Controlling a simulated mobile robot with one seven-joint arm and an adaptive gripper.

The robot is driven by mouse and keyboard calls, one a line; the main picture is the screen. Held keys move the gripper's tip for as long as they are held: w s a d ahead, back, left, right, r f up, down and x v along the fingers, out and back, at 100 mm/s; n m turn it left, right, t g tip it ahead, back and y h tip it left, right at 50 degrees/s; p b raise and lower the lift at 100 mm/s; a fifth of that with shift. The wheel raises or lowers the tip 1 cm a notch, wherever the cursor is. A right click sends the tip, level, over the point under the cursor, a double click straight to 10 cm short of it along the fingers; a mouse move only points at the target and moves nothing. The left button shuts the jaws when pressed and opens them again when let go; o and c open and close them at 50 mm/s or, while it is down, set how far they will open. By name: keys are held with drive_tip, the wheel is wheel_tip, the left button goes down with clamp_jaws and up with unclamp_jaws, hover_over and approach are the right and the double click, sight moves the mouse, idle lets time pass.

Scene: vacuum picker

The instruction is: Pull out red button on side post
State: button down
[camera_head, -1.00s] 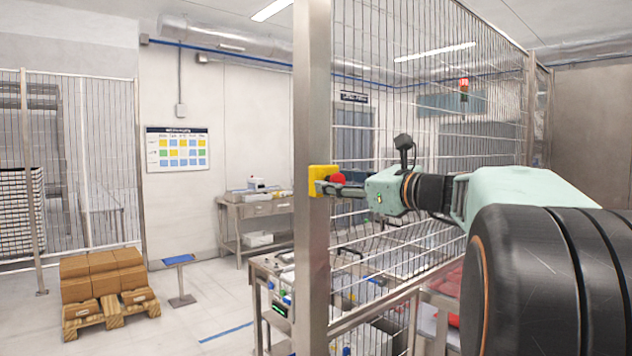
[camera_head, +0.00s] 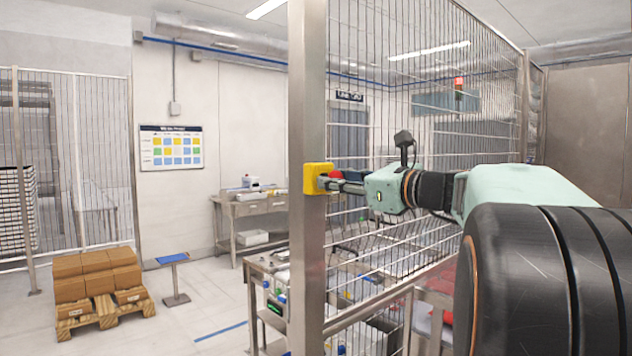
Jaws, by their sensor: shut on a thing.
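The side post (camera_head: 307,260) is a tall metal upright left of my arm. A yellow button box (camera_head: 312,179) is fixed on it at mid height. The red button (camera_head: 336,174) shows only as a small red patch above and behind my fingers at the right of the box; the rest is hidden. My gripper (camera_head: 328,184) reaches in from the right. Its fingers are closed around the button at the box's face. The exact contact between fingertips and button is hard to see.
A wire mesh fence (camera_head: 455,130) runs right from the post, close behind my arm. A metal cart (camera_head: 262,300) stands low behind the post. A pallet with cardboard boxes (camera_head: 98,290) and a blue-topped stand (camera_head: 173,260) are at the left. The floor between is open.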

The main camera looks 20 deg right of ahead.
drive_tip(key=c, duration=1.5)
unclamp_jaws()
drive_tip(key=shift+s+d, duration=0.1)
drive_tip(key=shift+s, duration=0.05)
drive_tip(key=shift+o, duration=0.2)
drive_tip(key=v, duration=1.2)
